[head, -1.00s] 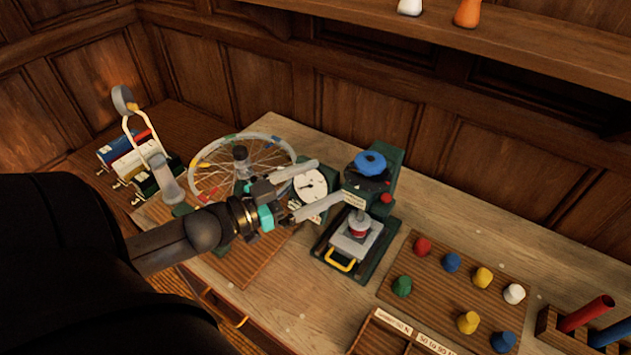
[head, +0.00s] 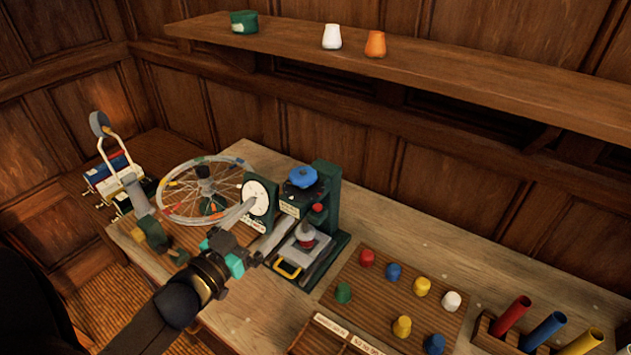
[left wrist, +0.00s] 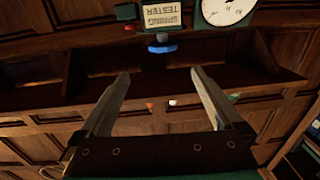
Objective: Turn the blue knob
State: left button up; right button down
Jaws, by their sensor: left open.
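The blue knob (head: 301,178) is a lobed disc on top of a dark green spring tester (head: 326,205). In the left wrist view the knob (left wrist: 163,48) shows beyond the fingertips, roughly centred between them, beside an upside-down "SPRING TESTER" label (left wrist: 162,16). My left gripper (head: 271,212) is open and empty, its two pale fingers pointing toward the tester from its left front. In the left wrist view the gripper (left wrist: 160,74) has nothing between its fingers. The fingers look apart from the knob. My right gripper does not show.
A white dial gauge (head: 257,198) stands just left of the tester, with a spoked wheel (head: 165,203) behind left. A board (head: 372,316) with several coloured pegs lies to the right. A wooden shelf (head: 450,72) runs along the wall above.

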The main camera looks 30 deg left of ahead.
pick_arm(q)
jog(key=p, duration=0.1)
send_near(311, 167)
jog(key=w, duration=0.5)
jog(key=shift+w+a+f, duration=0.1)
jog(key=shift+w+a, duration=0.05)
jog(key=shift+w, duration=1.2)
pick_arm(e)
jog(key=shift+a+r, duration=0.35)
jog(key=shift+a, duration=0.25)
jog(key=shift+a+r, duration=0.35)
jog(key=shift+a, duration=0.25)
pick_arm(q)
jog(key=c, duration=1.2)
jog(key=shift+c, duration=0.2)
